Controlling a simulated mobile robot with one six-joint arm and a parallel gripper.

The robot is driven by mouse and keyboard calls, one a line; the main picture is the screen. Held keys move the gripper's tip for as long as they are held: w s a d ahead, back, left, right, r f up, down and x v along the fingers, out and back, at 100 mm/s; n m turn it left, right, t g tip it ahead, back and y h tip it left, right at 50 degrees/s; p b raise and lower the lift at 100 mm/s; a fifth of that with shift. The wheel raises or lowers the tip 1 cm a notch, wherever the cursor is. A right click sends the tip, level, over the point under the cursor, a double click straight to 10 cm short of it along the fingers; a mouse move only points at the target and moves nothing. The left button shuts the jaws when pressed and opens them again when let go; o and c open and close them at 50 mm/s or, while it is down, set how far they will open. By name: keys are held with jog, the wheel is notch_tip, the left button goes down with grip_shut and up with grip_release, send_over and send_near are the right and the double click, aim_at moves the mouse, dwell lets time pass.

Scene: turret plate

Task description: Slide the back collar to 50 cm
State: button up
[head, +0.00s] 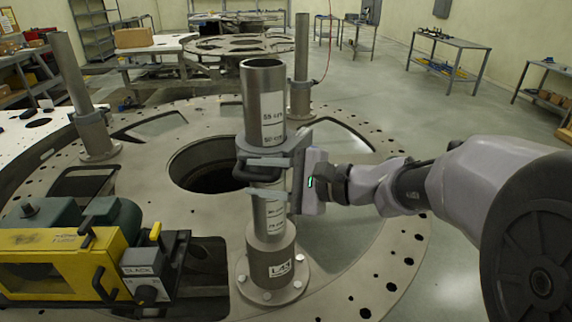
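A dark collar (243,150) with a bar handle (248,176) sits around the upright steel post (263,85) in the middle. The post carries printed marks. Lower marks show under the collar, too small to read surely. My gripper (266,179) comes from the right, with one pale finger above the handle and one below it. The fingers are apart, with a gap visible below the handle. Whether either finger touches the collar is unclear.
The post's flanged base (270,265) is bolted to a round plate (340,225) with a large central hole. A yellow machine (50,262) stands at lower left. Two other posts, at left (72,75) and behind (301,55), rise from the plate. Tables line the background.

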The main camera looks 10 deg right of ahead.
jog(key=p+v, duration=0.1)
jog(key=v, duration=1.5)
jog(key=shift+d, duration=0.1)
jog(key=s+a+f+n+g+h+b, duration=0.25)
jog(key=s+a+f+b, duration=0.2)
jog(key=f, duration=0.35)
jog(key=s+f+n+h+b, duration=0.6)
jog(key=s+f+h, duration=0.2)
jog(key=f, duration=0.6)
jog(key=shift+s+d+f+b, duration=0.2)
jog(key=shift+s+b, duration=0.15)
jog(key=shift+s, duration=0.6)
jog(key=shift+h, duration=0.25)
